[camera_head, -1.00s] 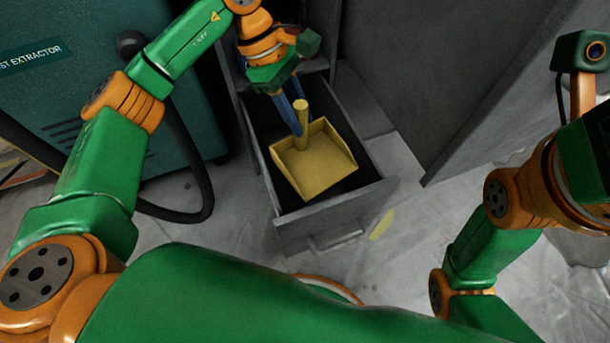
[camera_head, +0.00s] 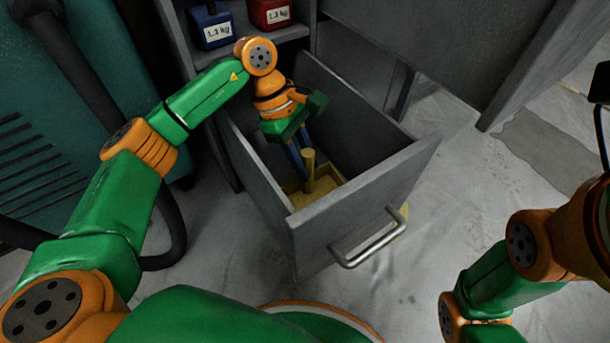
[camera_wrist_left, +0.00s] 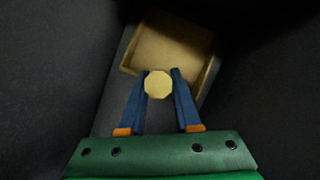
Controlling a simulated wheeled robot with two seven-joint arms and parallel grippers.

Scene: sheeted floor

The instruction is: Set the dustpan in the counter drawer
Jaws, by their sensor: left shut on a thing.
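The yellow dustpan (camera_head: 325,184) is inside the open grey counter drawer (camera_head: 368,204), low between its walls. Its handle stands up toward my left gripper (camera_head: 301,160). My left gripper reaches down into the drawer and is shut on the handle. In the left wrist view the dustpan's pan (camera_wrist_left: 172,48) lies beyond the blue fingers (camera_wrist_left: 159,88), with the round handle end between them. The drawer's front wall hides part of the pan in the head view, and I cannot tell whether it touches the drawer floor. My right gripper is not in view.
A blue weight (camera_head: 211,24) and a red weight (camera_head: 270,13) stand on the shelf above the drawer. A teal machine (camera_head: 50,120) with a dark hose is at the left. The sheeted floor (camera_head: 440,200) right of the drawer is clear.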

